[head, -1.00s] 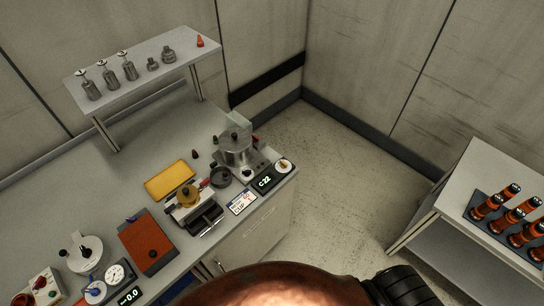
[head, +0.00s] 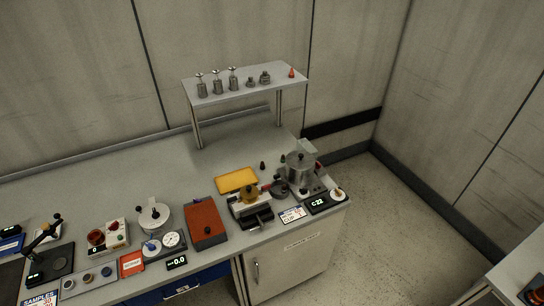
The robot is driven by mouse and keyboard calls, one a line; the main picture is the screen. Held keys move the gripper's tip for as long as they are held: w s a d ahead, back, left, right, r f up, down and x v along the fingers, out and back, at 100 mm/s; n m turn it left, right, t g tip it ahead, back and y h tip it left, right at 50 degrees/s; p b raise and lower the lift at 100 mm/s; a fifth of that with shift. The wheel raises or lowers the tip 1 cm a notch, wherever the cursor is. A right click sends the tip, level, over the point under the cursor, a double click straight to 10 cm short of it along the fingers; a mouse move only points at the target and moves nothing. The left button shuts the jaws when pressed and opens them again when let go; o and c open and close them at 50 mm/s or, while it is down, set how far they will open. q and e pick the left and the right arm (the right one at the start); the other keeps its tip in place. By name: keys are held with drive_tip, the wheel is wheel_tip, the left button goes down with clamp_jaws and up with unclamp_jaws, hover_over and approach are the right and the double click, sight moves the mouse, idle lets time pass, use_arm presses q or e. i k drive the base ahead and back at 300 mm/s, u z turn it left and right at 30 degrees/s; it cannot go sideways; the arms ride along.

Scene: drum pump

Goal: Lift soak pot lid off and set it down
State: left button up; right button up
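A metal pot with a lid on top (head: 299,160), which looks like the soak pot, stands at the right end of the bench. A dark knob shows on the lid, and the lid appears seated on the pot. A small display reading C22 (head: 318,203) sits in front of it. Neither of my grippers shows in the head view.
The bench (head: 160,175) holds a yellow tray (head: 237,180), a red-brown box (head: 206,222), a black-fronted device (head: 250,209) and gauges (head: 171,240). A raised shelf (head: 245,85) carries several metal bottles. Bare bench lies behind the yellow tray. Floor (head: 385,220) is open to the right.

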sight(301, 162)
drive_tip(key=u, duration=0.55)
drive_tip(key=i, duration=0.6)
drive_tip(key=u, duration=0.35)
